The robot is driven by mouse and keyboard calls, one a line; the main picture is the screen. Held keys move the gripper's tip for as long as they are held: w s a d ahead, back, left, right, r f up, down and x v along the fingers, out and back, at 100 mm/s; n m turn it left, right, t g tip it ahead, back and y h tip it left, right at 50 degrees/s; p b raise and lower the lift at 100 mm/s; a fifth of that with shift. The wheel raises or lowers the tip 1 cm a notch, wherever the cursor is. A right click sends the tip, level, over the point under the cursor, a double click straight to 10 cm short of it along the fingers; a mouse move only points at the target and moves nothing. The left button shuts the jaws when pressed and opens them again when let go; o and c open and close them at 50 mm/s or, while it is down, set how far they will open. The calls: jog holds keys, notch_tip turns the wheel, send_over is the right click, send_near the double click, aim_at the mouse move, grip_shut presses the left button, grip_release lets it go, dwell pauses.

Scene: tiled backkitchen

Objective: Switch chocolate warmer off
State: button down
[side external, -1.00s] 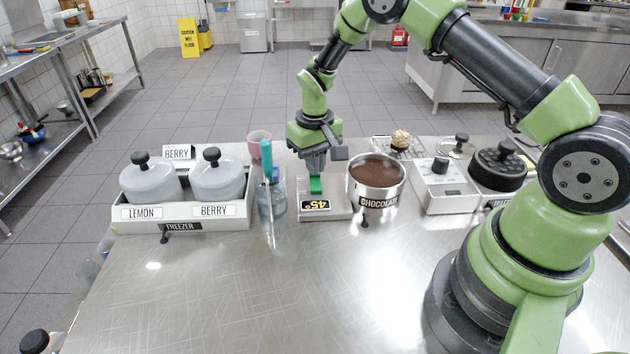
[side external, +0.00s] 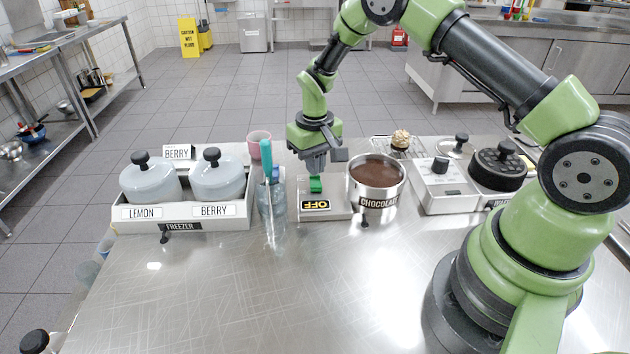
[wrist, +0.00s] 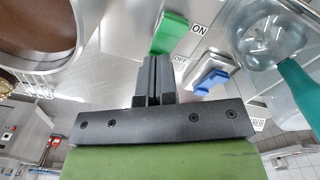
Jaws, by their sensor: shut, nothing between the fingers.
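The chocolate warmer is a pale flat unit (side external: 338,209) with a steel pot of dark chocolate (side external: 377,172) labelled CHOCOLATE at its right. Its display (side external: 316,204) reads OFF, upside down in the side view. The green switch (side external: 316,186) stands just behind the display. The green switch also shows in the wrist view (wrist: 169,34), near ON and OFF markings. My gripper (side external: 315,172) is shut and empty, directly above and behind the green switch. Whether its fingertips (wrist: 153,62) touch the switch I cannot tell.
A glass jar (side external: 271,200) with a teal-handled tool stands left of the warmer. A blue switch (wrist: 211,80) shows in the wrist view. The freezer box (side external: 236,214) holds LEMON and BERRY pots at left. A waffle iron (side external: 498,168) stands at right. The front table is clear.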

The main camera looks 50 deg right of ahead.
jog(key=shift+r, duration=3.1)
notch_tip(320, 180, up, 9)
jog(key=t, duration=0.2)
send_over(318, 184)
jog(key=s+a+r+t, duration=0.25)
jog(key=s+r, duration=0.35)
jog(key=r, duration=0.3)
jog(key=s+a+r+m+t+y, duration=0.1)
jog(key=s+a+r+t+y, duration=0.1)
jog(key=s, duration=1.2)
jog(key=shift+s+a+r+t, duration=0.4)
jog(key=shift+a+r, duration=0.1)
jog(key=shift+a, duration=0.1)
